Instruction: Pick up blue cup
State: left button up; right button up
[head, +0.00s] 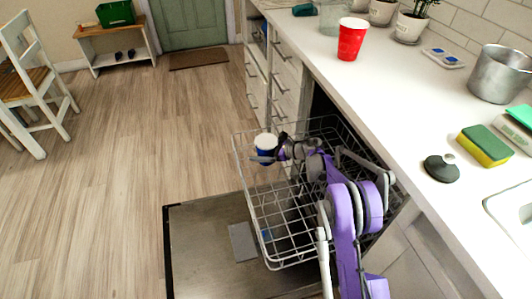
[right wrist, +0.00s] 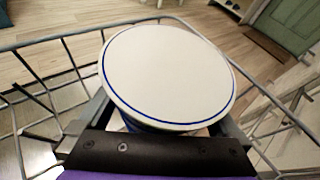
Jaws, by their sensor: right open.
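The blue cup (head: 265,142) is in the wire dishwasher rack (head: 246,190), at its far left corner. It shows a round white face on top and a blue side below. In the right wrist view this white face with a thin blue ring (right wrist: 168,75) fills the middle. My right gripper (head: 268,157) is at the cup, with its jaws open and one finger on each side of it. Whether the fingers touch the cup cannot be told. Most of the cup's side is hidden. My left gripper is not in view.
The open dishwasher door (head: 200,255) lies below the rack. The white counter (head: 400,95) on the right holds a red cup (head: 351,40), a metal pot (head: 500,75), a sponge (head: 485,145) and plants.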

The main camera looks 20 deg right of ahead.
jog(key=shift+c, duration=0.3)
jog(key=c, duration=1)
jog(key=shift+r, duration=0.2)
jog(key=shift+c, duration=0.3)
